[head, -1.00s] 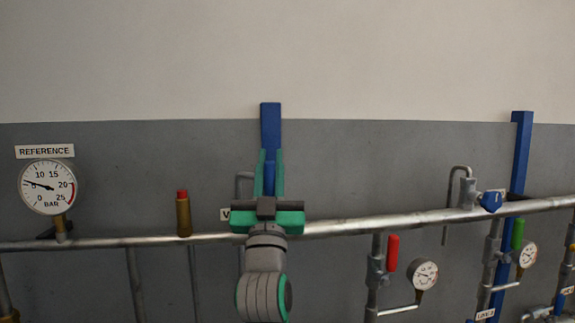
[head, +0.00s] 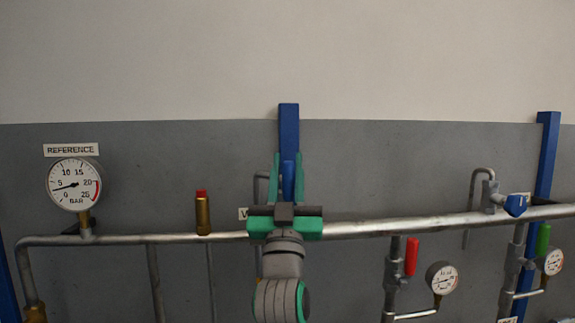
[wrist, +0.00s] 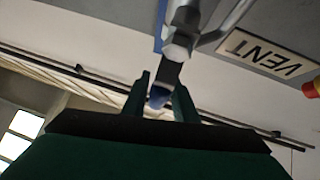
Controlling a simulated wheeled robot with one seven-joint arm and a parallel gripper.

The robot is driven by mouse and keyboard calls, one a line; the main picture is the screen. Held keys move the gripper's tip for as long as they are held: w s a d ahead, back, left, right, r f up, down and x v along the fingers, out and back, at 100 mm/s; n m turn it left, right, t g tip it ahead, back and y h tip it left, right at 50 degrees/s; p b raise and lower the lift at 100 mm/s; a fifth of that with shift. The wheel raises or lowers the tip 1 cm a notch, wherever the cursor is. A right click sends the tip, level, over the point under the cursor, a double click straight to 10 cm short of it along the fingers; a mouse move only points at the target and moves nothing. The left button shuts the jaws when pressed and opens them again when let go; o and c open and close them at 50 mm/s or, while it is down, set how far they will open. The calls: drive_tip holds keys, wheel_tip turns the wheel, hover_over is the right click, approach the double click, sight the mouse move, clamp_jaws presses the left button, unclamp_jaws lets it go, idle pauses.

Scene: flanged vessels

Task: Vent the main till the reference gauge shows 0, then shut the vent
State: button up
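The reference gauge (head: 75,185) is at the left, under its REFERENCE label. Its needle points left and slightly down, between 0 and 5, at roughly 3. My gripper (head: 287,172) is in front of the pipe at mid-picture. In the wrist view the blue handle (wrist: 158,97) sits between the fingertips, below the grey valve body (wrist: 178,45). The VENT label (wrist: 267,55) is beside it; in the head view my gripper mostly hides this label.
The main pipe (head: 400,229) runs across the picture. A brass fitting with a red cap (head: 203,213) stands on it left of my gripper. To the right are a red handle (head: 411,256), a small gauge (head: 442,278), a blue lever (head: 515,205) and a green handle (head: 543,240).

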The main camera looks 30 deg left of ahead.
sight(286, 189)
drive_tip(key=shift+y, duration=0.3)
drive_tip(key=v, duration=1)
drive_tip(key=w+d+f+m+g+h, duration=0.15)
drive_tip(key=d+f, duration=0.25)
drive_tip(key=f, duration=0.7)
drive_tip(key=w+d+f+m+h, duration=0.1)
drive_tip(key=d+f+h, duration=0.2)
drive_tip(key=f, duration=0.8)
drive_tip(key=s+d+f+m+g+h, duration=0.1)
drive_tip(key=s+d+f+h, duration=0.2)
drive_tip(key=f, duration=0.6)
drive_tip(key=s+d+f+h, duration=0.1)
drive_tip(key=s+d+f, duration=0.1)
drive_tip(key=d+f, duration=0.55)
drive_tip(key=s+d+f+m+g+h, duration=0.1)
drive_tip(key=s+d+f, duration=0.3)
drive_tip(key=s+f, duration=0.3)
drive_tip(key=s+d+f+m+g+h, duration=0.1)
drive_tip(key=s+d+f+g+h, duration=0.15)
drive_tip(key=s+f, duration=0.5)
drive_tip(key=s+d+f+g+h, duration=0.1)
drive_tip(key=s+d+f, duration=0.1)
drive_tip(key=s, duration=0.6)
drive_tip(key=s+d+f+g+h, duration=0.1)
drive_tip(key=s+d+f, duration=0.2)
drive_tip(key=s, duration=0.5)
drive_tip(key=shift+d+m, duration=0.45)
drive_tip(key=shift+d, duration=0.35)
